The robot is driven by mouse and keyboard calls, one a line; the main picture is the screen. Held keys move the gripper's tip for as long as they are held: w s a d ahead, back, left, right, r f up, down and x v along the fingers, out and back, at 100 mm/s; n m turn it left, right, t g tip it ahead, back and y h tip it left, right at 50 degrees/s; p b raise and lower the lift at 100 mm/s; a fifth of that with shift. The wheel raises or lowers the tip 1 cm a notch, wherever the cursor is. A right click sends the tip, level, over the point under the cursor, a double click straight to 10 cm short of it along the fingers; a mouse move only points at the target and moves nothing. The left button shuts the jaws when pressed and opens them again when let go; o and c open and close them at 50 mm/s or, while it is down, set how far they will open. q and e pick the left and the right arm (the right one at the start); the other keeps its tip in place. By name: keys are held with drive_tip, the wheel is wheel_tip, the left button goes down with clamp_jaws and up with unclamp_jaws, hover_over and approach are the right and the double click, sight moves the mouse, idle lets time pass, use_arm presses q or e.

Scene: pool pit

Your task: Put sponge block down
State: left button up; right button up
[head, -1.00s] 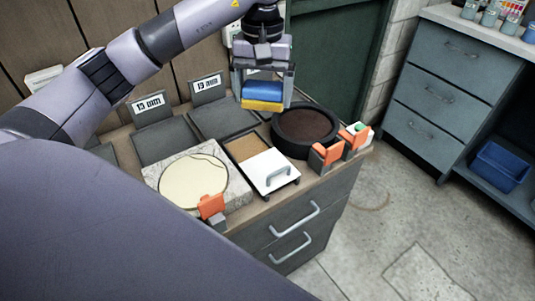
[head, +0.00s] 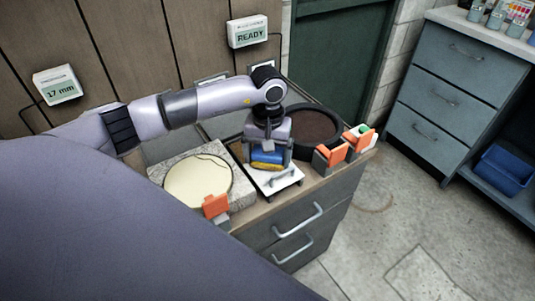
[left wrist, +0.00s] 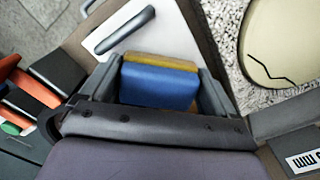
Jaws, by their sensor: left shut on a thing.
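The sponge block (head: 268,158) is blue with a yellow layer. My left gripper (head: 267,160) is shut on it, with one finger on each side. In the head view the gripper points down over the shallow tray with a white lidded front and a grey handle (head: 283,178). In the left wrist view the sponge block (left wrist: 158,84) sits between the two fingers, its yellow layer showing along the far edge. The white panel (left wrist: 119,28) lies just beyond it. I cannot tell whether the sponge touches the tray. My right gripper is not in view.
A round cream disc (head: 197,182) with a crack line lies on a speckled stone slab to the left. A dark round pan (head: 312,126) stands behind right. Orange clamps (head: 330,155) stand at the right front. Displays on the wall read READY (head: 248,32) and 17 mm (head: 57,86).

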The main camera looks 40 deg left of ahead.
use_arm(q)
drive_tip(key=shift+f, duration=0.1)
drive_tip(key=shift+f, duration=0.15)
drive_tip(key=o, duration=1)
drive_tip(key=shift+r, duration=0.3)
wheel_tip(320, 180, up, 12)
drive_tip(key=shift+w+f+b, duration=0.1)
drive_tip(key=shift+w+b, duration=0.05)
drive_tip(key=shift+b, duration=0.3)
